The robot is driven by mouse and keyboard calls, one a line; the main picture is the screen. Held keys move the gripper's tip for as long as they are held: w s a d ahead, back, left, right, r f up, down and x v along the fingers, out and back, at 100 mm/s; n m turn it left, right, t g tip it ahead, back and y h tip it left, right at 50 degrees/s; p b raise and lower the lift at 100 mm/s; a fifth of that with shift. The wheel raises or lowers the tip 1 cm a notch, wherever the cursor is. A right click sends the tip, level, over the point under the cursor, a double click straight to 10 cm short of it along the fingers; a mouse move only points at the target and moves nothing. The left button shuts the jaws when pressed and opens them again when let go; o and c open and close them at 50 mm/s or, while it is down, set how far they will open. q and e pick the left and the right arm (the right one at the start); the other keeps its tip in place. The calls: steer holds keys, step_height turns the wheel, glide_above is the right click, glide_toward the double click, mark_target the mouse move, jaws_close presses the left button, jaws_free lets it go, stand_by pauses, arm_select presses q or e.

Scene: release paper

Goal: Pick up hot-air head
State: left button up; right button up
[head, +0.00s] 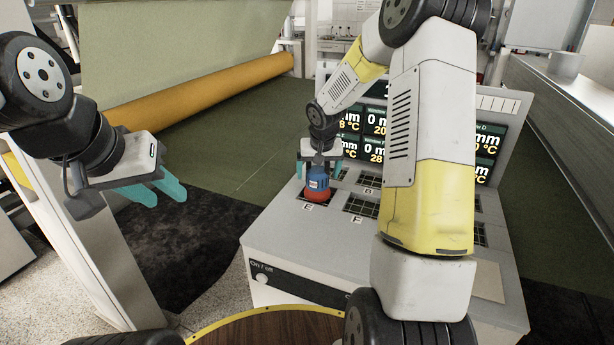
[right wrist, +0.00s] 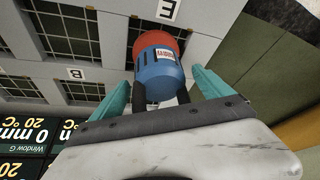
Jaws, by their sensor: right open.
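The hot-air head (head: 318,183) is a small cylinder with a blue body and a red base. It stands on the machine's top at the window marked E. My right gripper (head: 320,172) is open with its teal fingers on either side of the head's upper part. The right wrist view shows the blue and red head (right wrist: 158,66) between the two spread fingers, with a gap visible beside at least one of them. Two dark curved parts flank its near end. My left gripper (head: 165,190) is open and empty, off to the left above the dark floor mat.
The pale machine (head: 300,240) has several gridded windows and a display panel (head: 487,150) at its back. A large orange-brown roll (head: 200,90) lies behind on the left. A round wooden top (head: 270,328) is at the bottom. My right arm covers part of the machine.

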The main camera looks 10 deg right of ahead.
steer(key=shift+x, duration=0.95)
steer(key=shift+c, duration=0.2)
jaws_close()
steer(key=shift+w+r, duration=0.1)
steer(key=shift+r, duration=0.05)
